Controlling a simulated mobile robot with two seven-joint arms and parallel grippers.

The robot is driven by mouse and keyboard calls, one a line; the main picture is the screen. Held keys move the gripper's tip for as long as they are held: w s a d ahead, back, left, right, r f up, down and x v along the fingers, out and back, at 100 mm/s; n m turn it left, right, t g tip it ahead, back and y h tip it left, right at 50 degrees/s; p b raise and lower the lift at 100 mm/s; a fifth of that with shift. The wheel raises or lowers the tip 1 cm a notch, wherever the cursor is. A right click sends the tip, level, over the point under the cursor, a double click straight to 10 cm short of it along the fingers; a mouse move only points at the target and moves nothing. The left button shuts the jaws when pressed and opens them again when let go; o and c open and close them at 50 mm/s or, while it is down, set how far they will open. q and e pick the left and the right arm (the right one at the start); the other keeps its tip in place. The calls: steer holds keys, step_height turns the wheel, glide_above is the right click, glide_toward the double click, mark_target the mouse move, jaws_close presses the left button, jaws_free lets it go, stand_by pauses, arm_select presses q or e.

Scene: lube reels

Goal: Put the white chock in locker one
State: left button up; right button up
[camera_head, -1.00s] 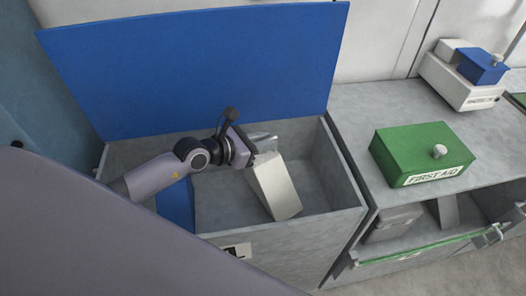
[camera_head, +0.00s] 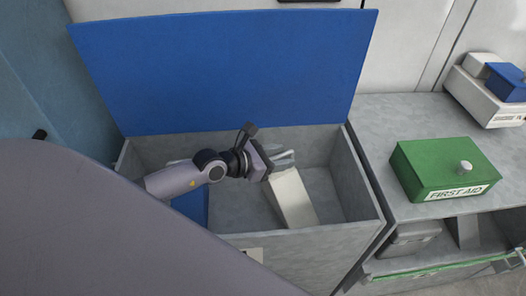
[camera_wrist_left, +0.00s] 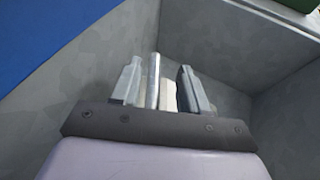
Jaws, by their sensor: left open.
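The white chock (camera_head: 293,198) is inside the open grey locker (camera_head: 372,190) with the raised blue lid (camera_head: 225,70). It is tilted, its upper end close to the gripper and its lower end toward the front wall. My left gripper (camera_head: 284,157) is open at the chock's upper end, fingers pointing right. In the left wrist view the spread fingers (camera_wrist_left: 160,82) have a pale strip, likely the chock (camera_wrist_left: 167,97), and a grey bar between them. Whether they touch the chock I cannot tell. My right gripper is not in view.
A blue piece (camera_head: 191,206) is in the left of the locker. To the right, a green first aid box (camera_head: 437,168) stands on a grey counter (camera_head: 400,115) above an open compartment with grey blocks. A white box (camera_head: 480,98) stands farther back.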

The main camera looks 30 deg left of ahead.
arm_select(q)
steer(key=p+v, duration=0.1)
steer(key=v, duration=1)
steer(key=shift+s, duration=0.2)
stand_by(0.4)
